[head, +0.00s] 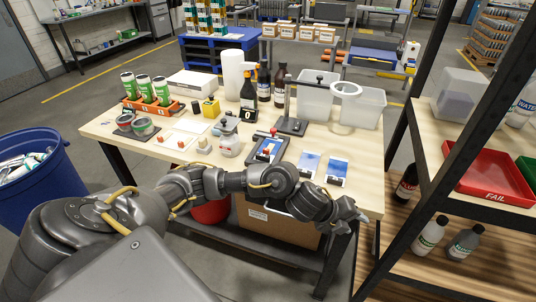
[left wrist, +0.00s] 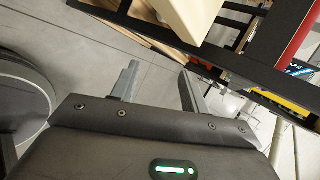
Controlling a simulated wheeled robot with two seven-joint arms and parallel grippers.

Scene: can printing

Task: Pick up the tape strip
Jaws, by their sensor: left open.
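My left gripper (head: 350,213) is past the table's front edge, at the front right, with its arm coming in from the left. In the left wrist view its two fingers (left wrist: 157,88) stand apart with nothing between them, over grey floor. I cannot make out a tape strip for certain in either view. A small yellow block-like item (head: 210,108) stands on the table, far to the left of my gripper. Flat white sheets with small red pieces (head: 182,137) lie left of the middle. My right gripper is not in view.
A shelf with a red tray (head: 490,195) stands right.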

